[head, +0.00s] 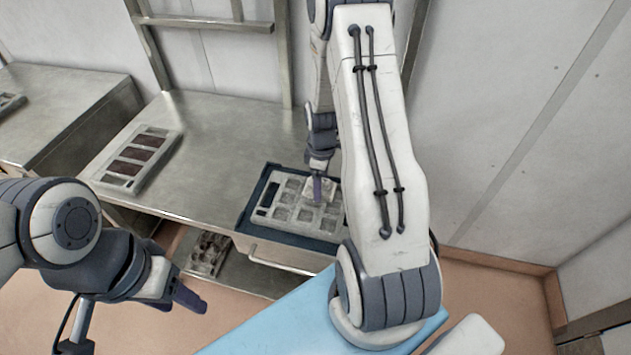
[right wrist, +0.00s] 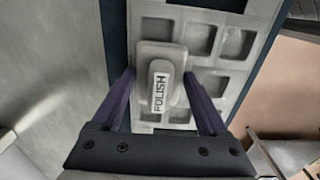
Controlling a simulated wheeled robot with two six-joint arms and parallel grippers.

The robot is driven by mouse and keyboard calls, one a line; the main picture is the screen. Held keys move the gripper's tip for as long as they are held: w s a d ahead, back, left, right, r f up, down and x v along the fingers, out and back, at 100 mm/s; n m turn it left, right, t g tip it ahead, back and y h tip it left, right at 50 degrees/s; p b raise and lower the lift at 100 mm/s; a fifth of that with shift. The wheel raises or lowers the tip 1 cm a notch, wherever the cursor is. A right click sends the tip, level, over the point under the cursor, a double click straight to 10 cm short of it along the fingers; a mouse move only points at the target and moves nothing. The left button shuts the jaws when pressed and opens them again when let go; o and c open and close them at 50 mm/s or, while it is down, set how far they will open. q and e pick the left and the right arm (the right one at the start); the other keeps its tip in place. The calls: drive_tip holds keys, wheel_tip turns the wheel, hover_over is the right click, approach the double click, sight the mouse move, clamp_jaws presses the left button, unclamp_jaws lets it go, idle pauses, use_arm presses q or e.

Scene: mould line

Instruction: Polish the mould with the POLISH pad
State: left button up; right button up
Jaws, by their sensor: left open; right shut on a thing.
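The mould (head: 268,219) is a pale grey plate with rows of square cavities, lying in a dark blue tray (head: 290,238) on the steel table. It fills much of the right wrist view (right wrist: 211,82). The POLISH pad (right wrist: 160,82) is a pale block with a labelled handle, over the cavities on one side of the mould. My right gripper (head: 318,190) is shut on the pad, one purple finger on each side. Whether the pad touches the mould I cannot tell. My left gripper (head: 184,296) is open and empty, low in front of the table.
Another mould (head: 113,180) with brown-filled cavities lies at the table's left. A further one (head: 208,255) is on a lower shelf. A second steel table (head: 65,95) stands at the left. Table surface between the moulds is clear. My right arm hides part of the tray's right side.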

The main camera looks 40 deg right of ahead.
drive_tip(key=shift+s+d+f, duration=0.1)
drive_tip(key=shift+s+d, duration=0.35)
drive_tip(key=shift+s, duration=0.25)
drive_tip(key=shift+s+d, duration=0.9)
drive_tip(key=shift+s, duration=0.25)
drive_tip(key=shift+w+a+r+p, duration=0.2)
drive_tip(key=shift+w+a, duration=0.25)
drive_tip(key=shift+w, duration=0.2)
drive_tip(key=shift+w+a+r+p, duration=0.1)
drive_tip(key=shift+w+a+p, duration=0.1)
drive_tip(key=shift+w+a, duration=0.35)
drive_tip(key=shift+w+a+f, duration=0.15)
drive_tip(key=shift+w+a, duration=0.8)
drive_tip(key=shift+w, duration=0.2)
drive_tip(key=shift+w+a+f, duration=0.15)
drive_tip(key=shift+w+a, duration=0.8)
drive_tip(key=shift+w, duration=0.2)
drive_tip(key=shift+w+a+r, duration=0.1)
drive_tip(key=shift+w+a, duration=0.9)
drive_tip(key=shift+w, duration=0.2)
drive_tip(key=shift+r, duration=0.1)
wheel_tip(320, 180, up, 8)
drive_tip(key=p, duration=0.6)
